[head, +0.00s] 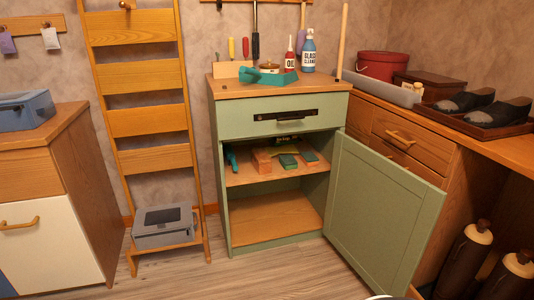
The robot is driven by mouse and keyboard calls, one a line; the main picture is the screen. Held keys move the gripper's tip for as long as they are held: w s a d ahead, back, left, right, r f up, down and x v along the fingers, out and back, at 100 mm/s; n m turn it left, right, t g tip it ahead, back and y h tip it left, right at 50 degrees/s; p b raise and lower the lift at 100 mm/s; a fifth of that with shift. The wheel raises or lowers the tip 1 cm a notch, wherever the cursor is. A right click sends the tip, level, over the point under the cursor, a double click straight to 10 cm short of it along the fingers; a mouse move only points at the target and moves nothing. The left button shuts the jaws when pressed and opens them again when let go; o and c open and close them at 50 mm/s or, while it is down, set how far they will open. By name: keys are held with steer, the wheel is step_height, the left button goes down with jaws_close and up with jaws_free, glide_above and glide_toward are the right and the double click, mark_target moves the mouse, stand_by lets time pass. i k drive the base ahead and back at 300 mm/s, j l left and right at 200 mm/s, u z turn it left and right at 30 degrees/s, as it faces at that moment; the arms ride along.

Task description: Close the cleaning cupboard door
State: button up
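The cleaning cupboard (278,233) is a small green cabinet with a wooden top, in the middle of the head view. Its green door (382,213) is hinged on the right and stands wide open, swung out toward me and to the right. The opening shows a shelf (246,176) with several small items on it and an empty wooden floor below. Above the opening is a shut green drawer (238,127) with a black handle (285,115). No handle shows on the door's visible face.
A wooden ladder-like rack (148,85) with a grey box (165,225) on its low step stands left of the cupboard. Dark bottles (461,262) stand on the floor at the right, near the door. Bare floor (260,280) lies in front of the cupboard.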

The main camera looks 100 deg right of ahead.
mark_target(379, 216)
steer(key=z, duration=3.35)
